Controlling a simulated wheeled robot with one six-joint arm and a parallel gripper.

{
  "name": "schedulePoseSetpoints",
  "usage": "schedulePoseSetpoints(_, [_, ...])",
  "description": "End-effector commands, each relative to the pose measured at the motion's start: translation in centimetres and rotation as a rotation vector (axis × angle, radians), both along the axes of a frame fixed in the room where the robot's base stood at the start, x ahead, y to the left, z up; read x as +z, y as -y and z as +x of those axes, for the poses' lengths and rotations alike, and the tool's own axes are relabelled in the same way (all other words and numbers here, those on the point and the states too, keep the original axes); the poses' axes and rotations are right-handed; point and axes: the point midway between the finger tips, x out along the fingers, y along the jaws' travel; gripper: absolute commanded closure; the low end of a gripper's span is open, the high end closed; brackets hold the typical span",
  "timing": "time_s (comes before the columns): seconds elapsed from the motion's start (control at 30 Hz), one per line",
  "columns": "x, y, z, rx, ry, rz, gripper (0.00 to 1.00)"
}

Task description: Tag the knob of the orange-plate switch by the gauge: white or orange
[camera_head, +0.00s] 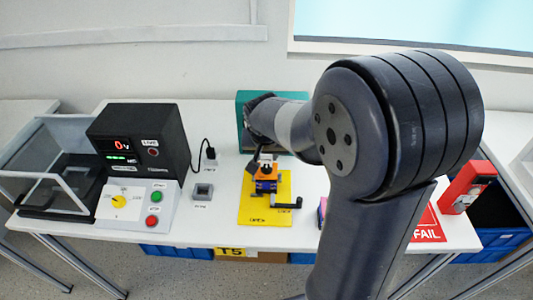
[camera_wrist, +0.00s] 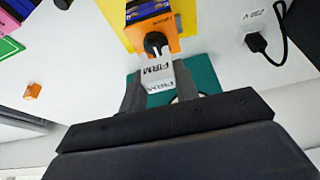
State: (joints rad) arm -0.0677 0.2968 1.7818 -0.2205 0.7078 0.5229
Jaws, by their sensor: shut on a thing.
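The orange-plate switch (camera_head: 265,186) stands on a yellow base plate (camera_head: 284,187); the orange plate also shows in the wrist view (camera_wrist: 134,36). Its dark knob (camera_wrist: 155,43) faces my gripper. My gripper (camera_wrist: 158,88) is shut on a white tag (camera_wrist: 157,72) with the word FIRM printed on it. The tag's far end is right at the knob; I cannot tell whether it touches. In the head view the fingers are largely hidden at the switch's back side. The gauge (camera_head: 140,143) is a black box with a red 0 V reading.
A small orange block (camera_wrist: 32,90), perhaps the orange tag, lies on the white table in the wrist view. A teal box (camera_head: 243,128) stands behind the switch. A red FAIL area (camera_head: 428,228) is at right.

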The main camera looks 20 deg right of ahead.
Motion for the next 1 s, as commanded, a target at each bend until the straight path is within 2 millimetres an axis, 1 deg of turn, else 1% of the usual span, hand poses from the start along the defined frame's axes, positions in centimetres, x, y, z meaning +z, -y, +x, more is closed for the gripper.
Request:
schedulePoseSetpoints(0.97, [-2.4,0.0,0.0,0.000,0.000,0.000,0.92])
schedulePoseSetpoints(1.0, [-2.4,0.0,0.0,0.000,0.000,0.000,0.70])
